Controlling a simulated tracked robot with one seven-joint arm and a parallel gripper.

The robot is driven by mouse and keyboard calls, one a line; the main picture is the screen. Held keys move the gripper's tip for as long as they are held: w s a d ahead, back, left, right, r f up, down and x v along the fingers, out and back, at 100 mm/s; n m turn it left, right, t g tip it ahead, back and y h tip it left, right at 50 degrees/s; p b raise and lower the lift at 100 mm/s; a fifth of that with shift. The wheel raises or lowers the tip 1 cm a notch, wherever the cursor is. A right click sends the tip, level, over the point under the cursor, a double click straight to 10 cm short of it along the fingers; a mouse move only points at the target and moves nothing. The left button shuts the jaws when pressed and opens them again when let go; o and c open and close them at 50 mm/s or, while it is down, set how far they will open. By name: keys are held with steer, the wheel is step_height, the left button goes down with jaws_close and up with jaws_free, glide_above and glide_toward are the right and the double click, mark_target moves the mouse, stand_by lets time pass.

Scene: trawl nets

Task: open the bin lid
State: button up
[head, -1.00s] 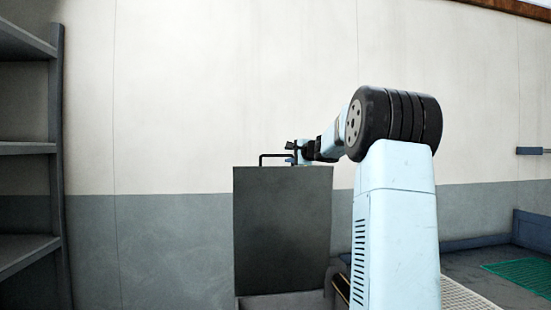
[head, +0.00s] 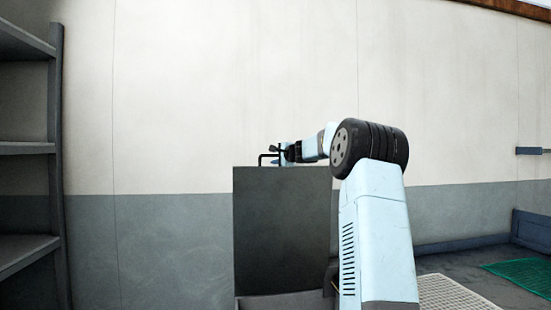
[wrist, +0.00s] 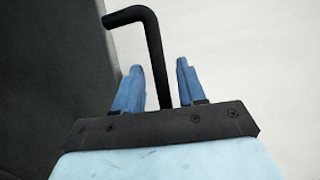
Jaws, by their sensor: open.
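The bin lid (head: 283,230) is a dark grey panel that stands steeply upright above the bin's rim (head: 285,302) in the head view. Its black bar handle (head: 262,158) is at the top edge. My gripper (head: 278,154) is at the handle, at the top of the lid. In the wrist view, the black handle (wrist: 150,45) bends and runs down between the two blue fingers of my gripper (wrist: 157,66). The fingers are open, with gaps on both sides of the bar. The lid's dark face (wrist: 50,70) fills the left side there. The bin's inside is hidden.
A grey shelf rack (head: 30,150) stands at the far left. A pale wall (head: 200,100) is behind the bin. A white grate (head: 450,293) and a green mat (head: 522,275) lie at the right. The space above the lid is clear.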

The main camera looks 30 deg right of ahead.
jaws_close()
steer(key=shift+f, duration=0.1)
stand_by(0.3)
